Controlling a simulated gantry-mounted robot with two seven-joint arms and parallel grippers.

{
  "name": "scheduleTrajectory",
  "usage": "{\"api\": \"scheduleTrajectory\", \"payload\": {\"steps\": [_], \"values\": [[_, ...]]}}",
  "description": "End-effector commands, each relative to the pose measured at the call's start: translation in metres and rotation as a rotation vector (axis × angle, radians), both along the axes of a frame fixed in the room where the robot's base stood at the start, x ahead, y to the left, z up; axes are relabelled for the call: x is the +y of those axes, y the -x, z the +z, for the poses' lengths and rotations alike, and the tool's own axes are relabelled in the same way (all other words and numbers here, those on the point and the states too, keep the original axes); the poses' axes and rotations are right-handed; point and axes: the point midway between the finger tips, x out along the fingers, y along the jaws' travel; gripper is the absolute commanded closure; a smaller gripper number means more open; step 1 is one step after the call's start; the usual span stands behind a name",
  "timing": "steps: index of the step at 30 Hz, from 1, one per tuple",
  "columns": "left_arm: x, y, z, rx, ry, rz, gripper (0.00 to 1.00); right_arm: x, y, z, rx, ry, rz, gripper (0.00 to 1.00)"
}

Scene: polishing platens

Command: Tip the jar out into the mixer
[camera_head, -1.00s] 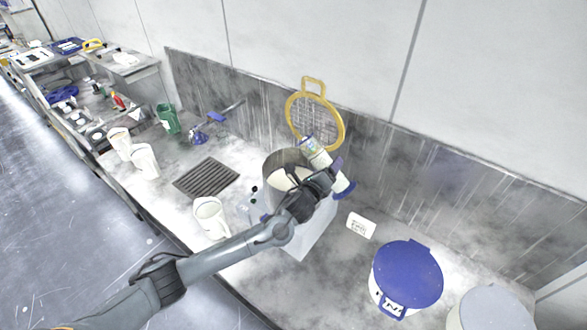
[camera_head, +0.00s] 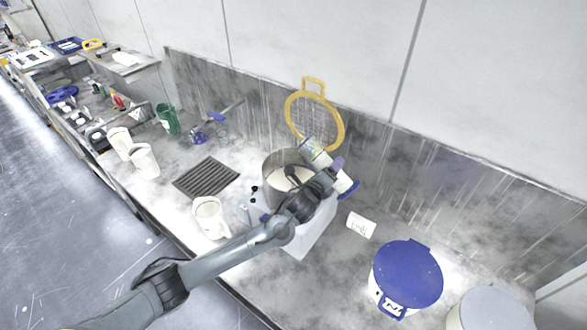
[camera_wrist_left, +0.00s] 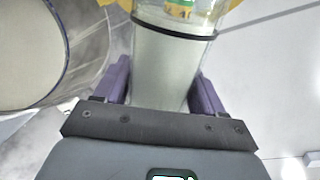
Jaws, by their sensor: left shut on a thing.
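The jar (camera_head: 317,153) is a pale cylinder with a coloured label and a blue end, tilted beside and above the mixer's rim. My left gripper (camera_head: 332,176) is shut on it. In the left wrist view the jar (camera_wrist_left: 170,65) sits between the purple fingers, with a dark band and a green-yellow label beyond them. The mixer (camera_head: 312,238) is a light box with an open metal pot (camera_head: 270,180) on top. The pot (camera_wrist_left: 68,62) also shows at the left of the wrist view, pale inside. I cannot see whether anything leaves the jar. My right gripper is not in view.
A yellow-rimmed sieve (camera_head: 338,128) leans on the back wall behind the jar. A white jug (camera_head: 208,218) stands left of the mixer. A small white labelled item (camera_head: 360,226) and a blue-lidded tub (camera_head: 408,272) are to the right. A dark grate (camera_head: 206,178) lies left.

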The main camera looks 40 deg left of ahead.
Motion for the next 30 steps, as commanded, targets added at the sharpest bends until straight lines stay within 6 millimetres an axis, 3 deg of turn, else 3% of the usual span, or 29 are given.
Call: {"api": "scheduleTrajectory", "payload": {"steps": [30], "values": [[-0.0043, -0.0004, -0.0054, -0.004, 0.133, 0.000, 0.94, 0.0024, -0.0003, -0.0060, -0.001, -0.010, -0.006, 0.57]]}}
